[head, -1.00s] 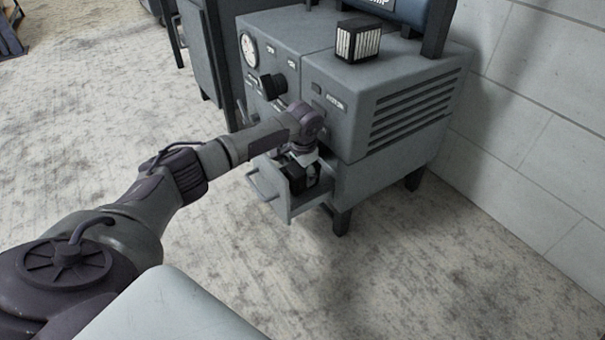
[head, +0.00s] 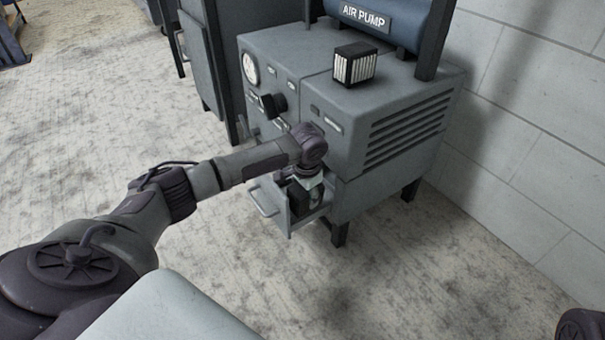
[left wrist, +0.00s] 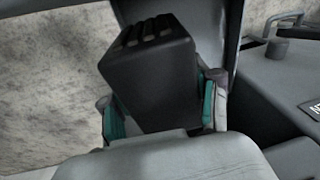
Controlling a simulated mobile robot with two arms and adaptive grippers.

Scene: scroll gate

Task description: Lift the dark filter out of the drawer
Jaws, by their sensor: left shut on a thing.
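The dark filter (left wrist: 150,80) is a dark block with pale slots on its top end, large in the left wrist view. My left gripper (left wrist: 160,108) is shut on it, with a green-padded finger at each side. In the head view, my left gripper (head: 304,184) points down into the open drawer (head: 271,212) at the pump cabinet's lower front. The filter shows there only as a dark patch under the gripper, largely hidden. I cannot tell whether it is clear of the drawer floor. My right gripper is not in view.
The grey pump cabinet (head: 400,105) carries a blue air pump tank (head: 395,15). A dark-framed filter with pale pleats (head: 354,65) stands on its top. A black knob (head: 272,105) sticks out above the drawer. The floor in front is clear.

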